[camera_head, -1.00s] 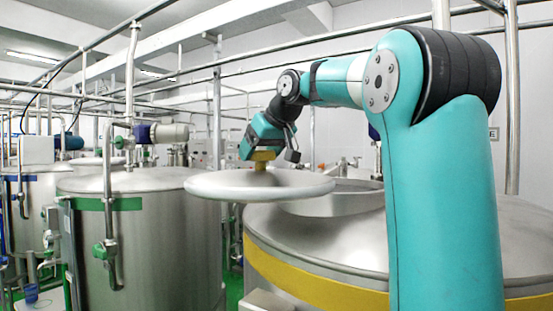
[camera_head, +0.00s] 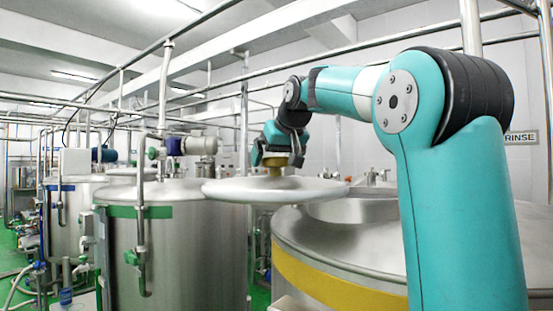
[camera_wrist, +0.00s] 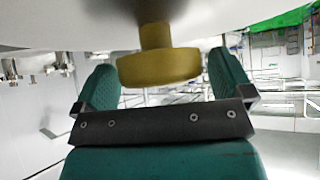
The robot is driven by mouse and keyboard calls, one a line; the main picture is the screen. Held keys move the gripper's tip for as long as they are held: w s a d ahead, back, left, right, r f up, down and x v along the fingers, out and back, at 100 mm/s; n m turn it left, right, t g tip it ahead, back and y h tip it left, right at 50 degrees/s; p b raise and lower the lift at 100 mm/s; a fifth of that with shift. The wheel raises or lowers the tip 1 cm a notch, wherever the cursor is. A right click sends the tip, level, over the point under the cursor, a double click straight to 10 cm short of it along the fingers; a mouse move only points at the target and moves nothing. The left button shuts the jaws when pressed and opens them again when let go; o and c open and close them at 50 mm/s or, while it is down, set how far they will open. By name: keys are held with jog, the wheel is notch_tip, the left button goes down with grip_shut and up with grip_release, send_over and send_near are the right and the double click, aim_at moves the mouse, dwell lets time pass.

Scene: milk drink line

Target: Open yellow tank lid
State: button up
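The yellow tank (camera_head: 340,282), steel with a yellow band, stands at the lower right, partly behind my arm. Its raised round opening (camera_head: 350,211) is uncovered on the side in view. The round pale lid (camera_head: 235,191) is level in the air, left of the opening and overhanging the tank's left edge. My gripper (camera_head: 277,162) is above the lid, with its fingers around the lid's yellow knob (camera_head: 275,171). In the wrist view the knob (camera_wrist: 160,68) sits between the two green fingers, close to both. The lid's pale surface (camera_wrist: 70,22) fills the top of that view.
A steel tank with a green band (camera_head: 185,255) stands left of the yellow tank, with a narrow gap between them. A blue-banded tank (camera_head: 72,225) is farther left. Vertical pipes (camera_head: 143,215) and overhead pipes run around them. A RINSE sign (camera_head: 522,138) is on the right wall.

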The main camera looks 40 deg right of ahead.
jog(key=p+v, duration=0.5)
jog(key=v, duration=1.2)
jog(key=shift+r+p, duration=0.15)
jog(key=shift+p, duration=0.2)
jog(key=shift+s, duration=0.1)
